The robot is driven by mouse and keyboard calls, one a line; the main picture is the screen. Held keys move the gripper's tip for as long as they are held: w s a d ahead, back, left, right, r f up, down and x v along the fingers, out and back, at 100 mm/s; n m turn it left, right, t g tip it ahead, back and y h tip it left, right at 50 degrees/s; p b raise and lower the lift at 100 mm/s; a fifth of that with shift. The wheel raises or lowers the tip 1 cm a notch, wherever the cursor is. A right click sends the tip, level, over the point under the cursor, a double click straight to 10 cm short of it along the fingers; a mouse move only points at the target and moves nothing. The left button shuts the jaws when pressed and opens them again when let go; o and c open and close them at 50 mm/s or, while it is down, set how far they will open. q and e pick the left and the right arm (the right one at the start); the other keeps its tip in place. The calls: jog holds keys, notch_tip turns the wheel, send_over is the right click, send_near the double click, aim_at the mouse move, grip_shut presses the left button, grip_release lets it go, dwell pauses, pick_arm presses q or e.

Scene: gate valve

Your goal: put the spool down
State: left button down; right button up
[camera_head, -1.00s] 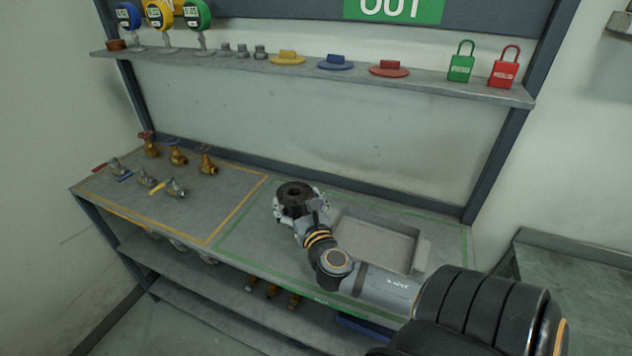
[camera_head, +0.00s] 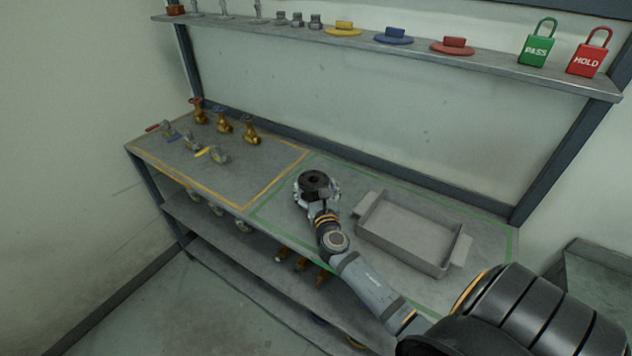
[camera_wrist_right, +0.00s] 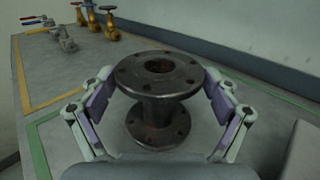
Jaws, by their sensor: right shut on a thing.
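The spool (camera_head: 314,181) is a dark metal piece with a flange at each end and a hole through its middle. It stands upright at the left part of the green-outlined area of the bench (camera_head: 283,210). In the right wrist view the spool (camera_wrist_right: 158,85) sits between the two fingers of my right gripper (camera_wrist_right: 158,108), which is shut on it. Its lower flange shows close to the bench top; I cannot tell whether it touches. My right gripper (camera_head: 318,192) also shows in the head view. My left gripper is not in view.
A grey tray (camera_head: 405,238) stands right of the spool inside the green outline. Several valves (camera_head: 222,125) stand in the orange-outlined area at left. A shelf (camera_head: 400,55) above holds coloured caps, a green PASS lock (camera_head: 535,50) and a red HOLD lock (camera_head: 587,60).

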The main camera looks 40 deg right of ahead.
jog(key=shift+w, duration=0.15)
jog(key=shift+f, duration=0.15)
jog(key=o, duration=1.6)
jog(key=shift+s+f, duration=0.1)
jog(key=shift+s, duration=0.1)
